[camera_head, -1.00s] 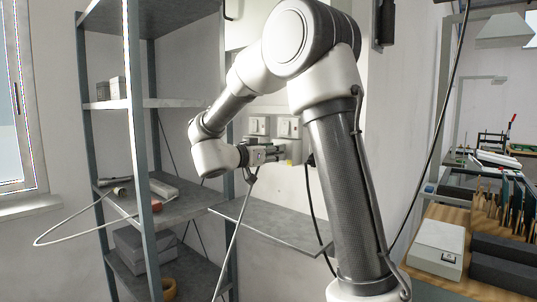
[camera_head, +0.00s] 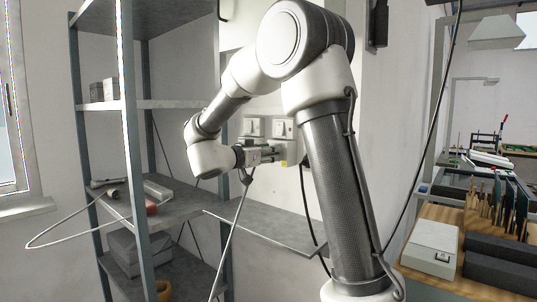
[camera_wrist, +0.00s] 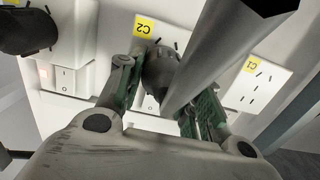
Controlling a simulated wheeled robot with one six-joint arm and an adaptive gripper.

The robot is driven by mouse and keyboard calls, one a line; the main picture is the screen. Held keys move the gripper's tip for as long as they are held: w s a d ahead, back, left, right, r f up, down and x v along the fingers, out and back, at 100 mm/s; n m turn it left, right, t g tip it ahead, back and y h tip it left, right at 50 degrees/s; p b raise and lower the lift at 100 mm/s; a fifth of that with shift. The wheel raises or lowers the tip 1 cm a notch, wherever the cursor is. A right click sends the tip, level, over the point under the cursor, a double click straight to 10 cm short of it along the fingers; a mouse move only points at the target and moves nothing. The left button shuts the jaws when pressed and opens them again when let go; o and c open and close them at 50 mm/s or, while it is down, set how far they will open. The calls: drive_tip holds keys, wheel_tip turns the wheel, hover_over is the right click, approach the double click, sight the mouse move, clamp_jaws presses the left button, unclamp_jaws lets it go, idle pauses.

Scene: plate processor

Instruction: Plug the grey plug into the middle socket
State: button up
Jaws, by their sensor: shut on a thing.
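My gripper (camera_wrist: 165,98) is shut on the dark grey plug (camera_wrist: 158,68), which sits between its green-padded fingers. A thick grey cable runs from the plug up and right across the wrist view. The middle socket (camera_wrist: 147,28), with a yellow C2 label, is directly behind the plug, which hides part of it. Dark slots or pins show just above the plug; I cannot tell whether the plug touches the socket. In the head view my gripper (camera_head: 268,158) is at the wall just below the white switches, and the grey cable (camera_head: 232,232) hangs below it.
The C1 socket (camera_wrist: 258,84) on the right is empty. A black plug (camera_wrist: 27,32) fills the left socket, above a switch (camera_wrist: 63,79). A grey shelf (camera_head: 270,226) juts out below my gripper. A metal rack (camera_head: 125,130) stands left, a workbench (camera_head: 480,235) right.

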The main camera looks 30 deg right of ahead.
drive_tip(key=shift+w+d, duration=0.2)
drive_tip(key=shift+d, duration=0.3)
idle(0.3)
drive_tip(key=o, duration=1)
drive_tip(key=v, duration=1.2)
